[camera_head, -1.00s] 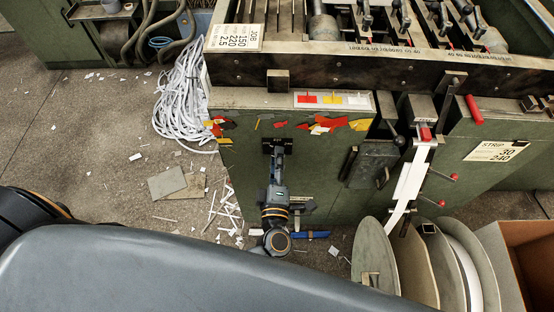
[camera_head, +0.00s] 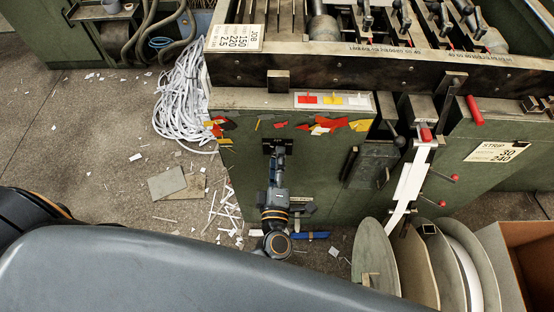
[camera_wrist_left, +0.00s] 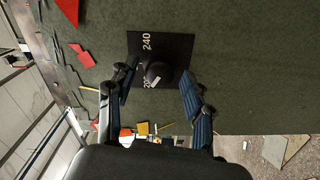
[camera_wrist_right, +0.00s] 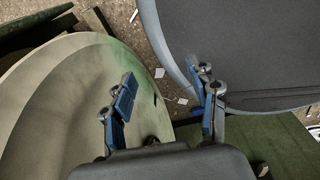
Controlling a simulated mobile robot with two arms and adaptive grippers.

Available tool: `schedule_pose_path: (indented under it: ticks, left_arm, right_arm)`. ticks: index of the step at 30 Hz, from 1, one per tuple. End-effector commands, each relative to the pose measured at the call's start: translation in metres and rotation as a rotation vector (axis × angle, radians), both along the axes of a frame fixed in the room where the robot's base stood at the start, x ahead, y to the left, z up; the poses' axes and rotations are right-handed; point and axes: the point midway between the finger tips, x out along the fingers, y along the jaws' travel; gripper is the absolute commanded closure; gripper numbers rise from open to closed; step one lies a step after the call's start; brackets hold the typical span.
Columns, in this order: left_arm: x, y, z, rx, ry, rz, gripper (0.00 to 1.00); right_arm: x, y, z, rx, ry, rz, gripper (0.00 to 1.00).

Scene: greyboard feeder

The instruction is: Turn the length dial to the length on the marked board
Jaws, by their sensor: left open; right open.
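The length dial is a round black knob (camera_wrist_left: 157,73) on a black plate (camera_wrist_left: 174,45) on the green machine front. The plate reads 240; another number is partly hidden behind the knob. My left gripper (camera_wrist_left: 155,88) is open, one finger on each side of the knob; contact cannot be told. In the head view, my left gripper (camera_head: 277,152) is in front of the plate. A white JOB card (camera_head: 234,37) reads 150, 220, 2.5. A STRIP card (camera_head: 497,151) reads 30, 240. I cannot tell which is the marked board. My right gripper (camera_wrist_right: 162,105) is open and empty.
Pale discs (camera_head: 375,255) stand at the lower right, beside an open cardboard box (camera_head: 530,255). Red-tipped levers (camera_head: 453,177) stick out from the machine. White strips (camera_head: 185,105) and board offcuts (camera_head: 167,183) lie on the floor at left.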

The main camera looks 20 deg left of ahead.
Motion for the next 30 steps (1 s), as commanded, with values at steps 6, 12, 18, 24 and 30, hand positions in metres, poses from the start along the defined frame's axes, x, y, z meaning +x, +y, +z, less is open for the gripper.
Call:
schedule_pose_path:
  ticks: [6, 12, 18, 24, 30]
  left_arm:
    - [-0.036, -0.01, -0.002, -0.001, 0.005, -0.001, 0.48]
    - [-0.077, -0.022, -0.001, -0.002, 0.005, -0.001, 0.48]
    - [-0.104, -0.03, -0.001, -0.001, 0.002, 0.0, 0.48]
    - [-0.113, -0.032, 0.0, -0.001, 0.001, -0.001, 0.48]
    - [-0.112, -0.032, 0.0, -0.001, 0.001, 0.0, 0.48]
  right_arm:
    - [0.0, 0.001, 0.0, 0.001, 0.0, 0.0, 0.41]
    - [0.0, 0.001, 0.0, 0.001, 0.0, 0.0, 0.41]
    - [0.0, 0.001, 0.0, 0.002, 0.0, 0.0, 0.41]
    - [0.0, 0.002, 0.0, 0.002, 0.0, 0.0, 0.41]
    - [0.0, 0.002, 0.0, 0.002, 0.0, 0.0, 0.41]
